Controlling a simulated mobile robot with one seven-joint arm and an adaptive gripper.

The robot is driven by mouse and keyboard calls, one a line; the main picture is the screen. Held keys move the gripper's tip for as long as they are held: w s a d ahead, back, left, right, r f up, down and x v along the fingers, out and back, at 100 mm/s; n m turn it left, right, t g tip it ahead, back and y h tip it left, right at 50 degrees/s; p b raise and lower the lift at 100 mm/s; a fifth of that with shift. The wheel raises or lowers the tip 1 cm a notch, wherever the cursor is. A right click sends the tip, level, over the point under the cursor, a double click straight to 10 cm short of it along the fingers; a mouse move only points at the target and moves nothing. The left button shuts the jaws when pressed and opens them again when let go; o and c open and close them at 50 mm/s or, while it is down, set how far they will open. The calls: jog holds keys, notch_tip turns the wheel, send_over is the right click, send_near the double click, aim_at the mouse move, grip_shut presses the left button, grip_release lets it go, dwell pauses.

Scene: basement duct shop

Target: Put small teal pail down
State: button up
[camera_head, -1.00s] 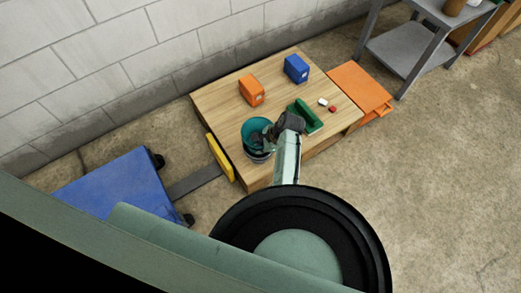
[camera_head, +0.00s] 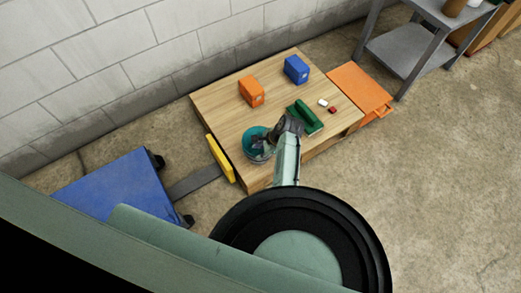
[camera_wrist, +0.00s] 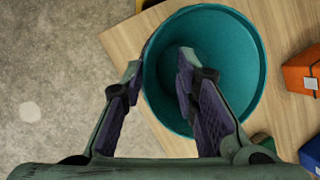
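The small teal pail (camera_head: 256,141) stands near the front left corner of the wooden platform top. In the wrist view, its wide mouth (camera_wrist: 235,60) faces the camera and it looks empty. My gripper (camera_head: 272,133) is at the pail's right side in the head view. In the wrist view, my gripper (camera_wrist: 160,66) has its two fingers apart, one inside the pail and one outside, with the rim between them. A clear gap shows between the fingertips. The pail's underside is hidden, so its contact with the wood is not directly visible.
The wooden platform (camera_head: 212,100) also carries an orange box (camera_head: 251,92), a blue box (camera_head: 297,69), a green holder (camera_head: 305,118), and small white (camera_head: 323,102) and red (camera_head: 333,110) items. A yellow bar (camera_head: 220,158) edges its left side. A grey shelf stands (camera_head: 402,50) back right.

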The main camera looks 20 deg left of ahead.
jog(key=shift+r, duration=0.1)
jog(key=shift+r, duration=0.3)
jog(key=v, duration=1.2)
jog(key=shift+r+p, duration=0.2)
jog(key=shift+p, duration=0.2)
jog(key=shift+a, duration=0.1)
